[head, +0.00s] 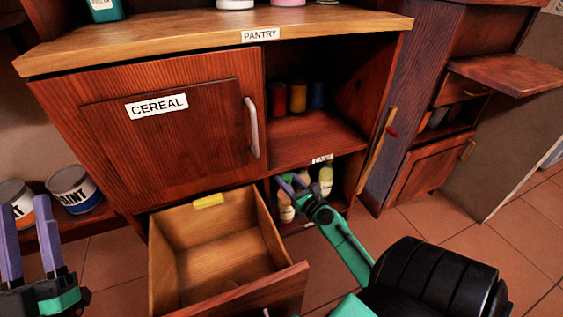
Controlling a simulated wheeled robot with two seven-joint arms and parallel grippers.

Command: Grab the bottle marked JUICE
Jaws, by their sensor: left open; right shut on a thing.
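Several small pale bottles stand in the low compartment at the right of the pantry cabinet in the head view. One bottle (326,181) is yellowish and upright, just right of my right gripper. Another, whitish bottle (287,211) is just below the fingers. My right gripper (292,184) reaches into this compartment and is shut on a bottle, largely hidden by the fingers. I cannot read the markings on the bottles. A small white label (321,159) on the shelf edge above is too small to read surely. My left gripper (25,206) is open and empty at the far left.
The CEREAL door (170,140) is shut. Spice-like jars (298,97) stand on the shelf above. Paint cans (74,190) are behind my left gripper.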

